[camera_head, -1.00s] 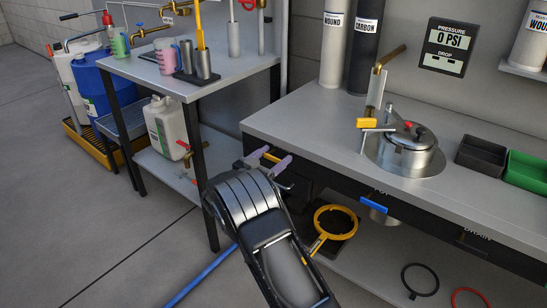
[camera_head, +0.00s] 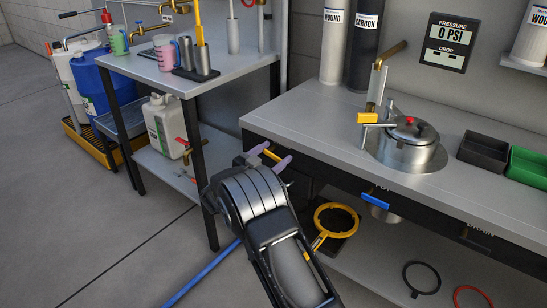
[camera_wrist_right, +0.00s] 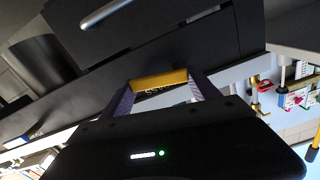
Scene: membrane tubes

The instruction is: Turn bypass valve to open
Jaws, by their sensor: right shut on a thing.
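The bypass valve's yellow handle (camera_head: 272,155) is at the left end of the workbench front, just under the top. In the right wrist view the yellow handle (camera_wrist_right: 158,80) spans between two purple fingertips, with a partly hidden label behind it. My right gripper (camera_head: 271,158) is shut on this handle; it also shows in the right wrist view (camera_wrist_right: 160,88). The valve body is mostly hidden, so the handle's exact angle is hard to tell. My left gripper is not in view.
The workbench top (camera_head: 310,125) overhangs the handle. A blue handle (camera_head: 375,201) sits farther right on the front. A yellow ring (camera_head: 336,220) lies below. The side table's black leg (camera_head: 203,185) stands close left of my right arm. A pressure display (camera_head: 451,42) reads 0 PSI.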

